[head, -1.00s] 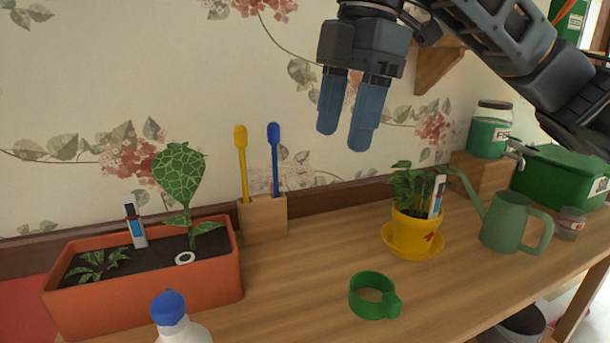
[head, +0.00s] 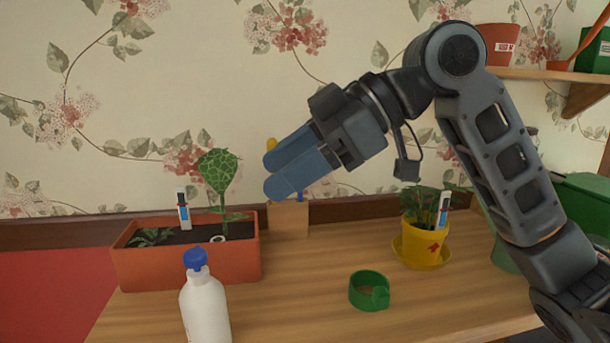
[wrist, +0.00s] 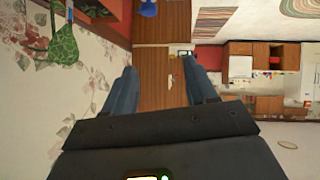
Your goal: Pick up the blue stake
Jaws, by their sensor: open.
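The wooden holder (head: 288,219) stands at the back of the bench, beside the orange planter. Only a short lower piece of the blue stake (head: 299,196) shows above it in the head view; my gripper hides the rest. The yellow stake's tip (head: 271,143) shows just above my fingers. My gripper (head: 271,174) is open and empty, pointing left, in front of the stakes in the picture and above the holder. Its two blue fingers are apart in the wrist view (wrist: 160,70). I cannot make out the blue stake in the wrist view.
The orange planter (head: 187,262) with a tall leafy plant (head: 218,172) is left of the holder. A white bottle (head: 205,308) with a blue cap stands in front. A green ring (head: 369,290) and a yellow pot (head: 423,237) are to the right. Bench between them is clear.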

